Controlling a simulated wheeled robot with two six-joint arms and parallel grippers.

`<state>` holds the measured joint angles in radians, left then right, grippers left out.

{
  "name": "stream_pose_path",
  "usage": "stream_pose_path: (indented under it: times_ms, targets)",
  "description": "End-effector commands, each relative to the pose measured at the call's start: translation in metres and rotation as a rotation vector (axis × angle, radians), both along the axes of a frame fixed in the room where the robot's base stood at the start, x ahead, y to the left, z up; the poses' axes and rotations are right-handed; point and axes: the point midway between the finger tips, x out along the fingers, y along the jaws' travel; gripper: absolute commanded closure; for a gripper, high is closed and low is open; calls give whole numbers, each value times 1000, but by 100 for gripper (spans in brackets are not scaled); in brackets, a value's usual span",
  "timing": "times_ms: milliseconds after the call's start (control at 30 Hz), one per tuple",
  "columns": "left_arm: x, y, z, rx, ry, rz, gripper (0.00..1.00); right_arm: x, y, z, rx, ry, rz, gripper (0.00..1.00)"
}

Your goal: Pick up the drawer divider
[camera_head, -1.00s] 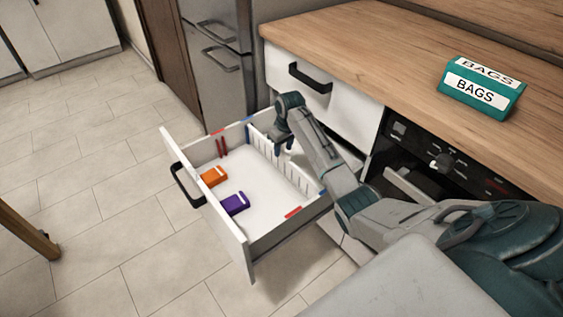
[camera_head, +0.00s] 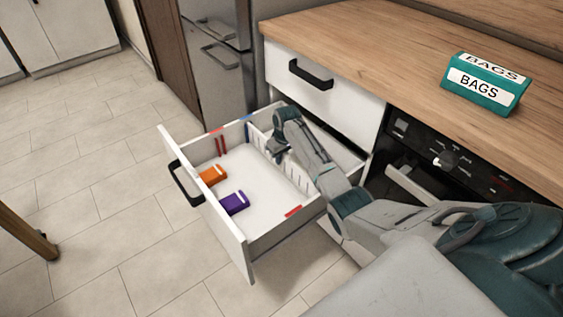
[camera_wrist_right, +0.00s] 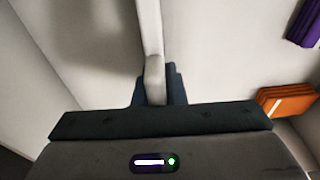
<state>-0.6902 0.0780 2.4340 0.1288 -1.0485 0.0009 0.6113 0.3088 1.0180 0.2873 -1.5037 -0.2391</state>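The drawer divider (camera_head: 292,172) is a white slotted panel standing upright along the length of the open white drawer (camera_head: 262,247). In the right wrist view the divider (camera_wrist_right: 151,28) runs as a pale strip from the top edge down to my fingers. My right gripper (camera_head: 272,156) reaches down into the drawer at the divider. In the wrist view its dark fingers (camera_wrist_right: 155,88) sit on both sides of the strip, seemingly touching it. My right forearm hides part of the divider. My left gripper is not in view.
An orange box (camera_head: 212,175) and a purple box (camera_head: 233,203) lie on the drawer floor beside the divider. Red and blue marks show on the drawer walls. A teal BAGS box (camera_head: 485,85) stands on the wooden counter (camera_head: 370,50). A closed drawer (camera_head: 325,85) is above.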

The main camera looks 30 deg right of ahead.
Motion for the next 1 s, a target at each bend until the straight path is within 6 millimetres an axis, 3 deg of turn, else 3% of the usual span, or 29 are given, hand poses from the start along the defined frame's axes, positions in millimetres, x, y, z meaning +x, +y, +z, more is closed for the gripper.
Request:
stream_pose_path:
  times_ms: [367, 567, 1000]
  targets:
    - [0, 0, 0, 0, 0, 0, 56, 0, 0, 1, 0, -1, 0, 100]
    - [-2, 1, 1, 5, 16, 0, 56, 1, 0, 13, 0, -3, 0, 100]
    - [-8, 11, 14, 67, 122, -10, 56, 1, 0, 90, -1, -4, 0, 100]
